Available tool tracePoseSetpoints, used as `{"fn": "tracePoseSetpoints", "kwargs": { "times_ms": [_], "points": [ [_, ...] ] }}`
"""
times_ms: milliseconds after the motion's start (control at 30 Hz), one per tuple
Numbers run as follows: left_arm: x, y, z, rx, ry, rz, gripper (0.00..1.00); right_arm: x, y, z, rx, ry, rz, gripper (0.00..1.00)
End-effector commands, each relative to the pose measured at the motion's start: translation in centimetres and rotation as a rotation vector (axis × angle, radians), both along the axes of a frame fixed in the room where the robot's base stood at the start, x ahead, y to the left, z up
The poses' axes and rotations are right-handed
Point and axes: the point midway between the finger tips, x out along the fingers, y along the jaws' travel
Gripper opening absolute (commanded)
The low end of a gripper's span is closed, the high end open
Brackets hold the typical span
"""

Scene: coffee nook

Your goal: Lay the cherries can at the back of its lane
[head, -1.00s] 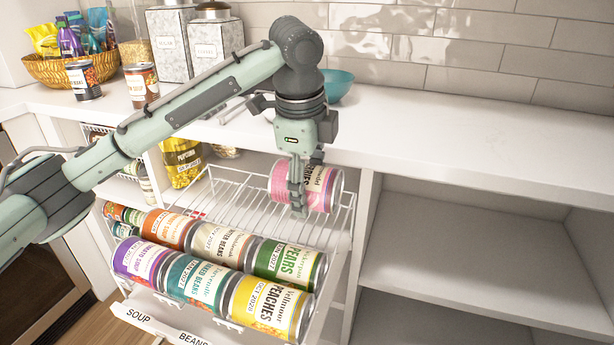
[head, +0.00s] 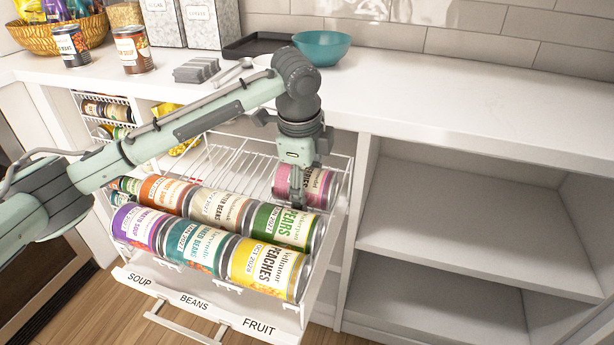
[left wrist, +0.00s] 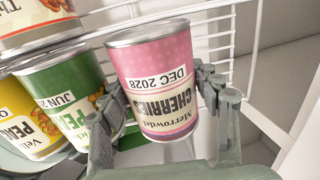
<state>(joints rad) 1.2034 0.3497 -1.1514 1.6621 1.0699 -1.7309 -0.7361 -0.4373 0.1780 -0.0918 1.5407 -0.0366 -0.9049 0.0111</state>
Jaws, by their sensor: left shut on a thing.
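The pink cherries can (head: 318,187) lies on its side at the back of the wire rack's right lane, behind the green pears can (head: 283,226) and the yellow peaches can (head: 268,271). My left gripper (head: 298,192) reaches down from above and is shut around it. In the left wrist view the cherries can (left wrist: 158,75) sits between the two fingers (left wrist: 165,125), its label reading DEC 2028. The pears can (left wrist: 72,95) is close beside it there. I cannot tell whether the cherries can touches the wires. My right gripper is not in view.
The pull-out rack (head: 215,150) has lanes marked SOUP, BEANS and FRUIT; soup cans (head: 145,224) and bean cans (head: 196,246) fill the fronts of the other two. Their backs are bare wire. The counter (head: 440,125) overhangs behind; empty shelves (head: 450,220) stand at right.

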Motion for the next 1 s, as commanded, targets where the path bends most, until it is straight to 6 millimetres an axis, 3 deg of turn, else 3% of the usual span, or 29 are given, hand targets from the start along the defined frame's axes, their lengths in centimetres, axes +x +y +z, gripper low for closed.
{"fn": "tracePoseSetpoints", "kwargs": {
  "times_ms": [433,467,500,633,933,1000],
  "points": [
    [0.1,-0.09,-0.45,-0.002,-0.001,0.0,0.17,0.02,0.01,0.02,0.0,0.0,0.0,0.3],
    [0.1,-0.09,-0.45,-0.002,-0.001,0.0,0.65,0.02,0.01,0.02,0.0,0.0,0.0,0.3],
    [0.09,-0.09,-0.45,-0.002,-0.001,0.0,0.7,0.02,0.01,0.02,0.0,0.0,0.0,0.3],
    [0.07,-0.09,-0.47,-0.002,0.0,-0.001,0.86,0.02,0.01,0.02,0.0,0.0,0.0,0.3],
    [0.05,-0.07,-0.53,-0.001,0.0,-0.001,0.87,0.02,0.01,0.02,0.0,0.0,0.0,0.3],
    [0.01,-0.04,-0.65,0.0,0.002,-0.001,0.95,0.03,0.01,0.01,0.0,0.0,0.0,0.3]
  ]
}}
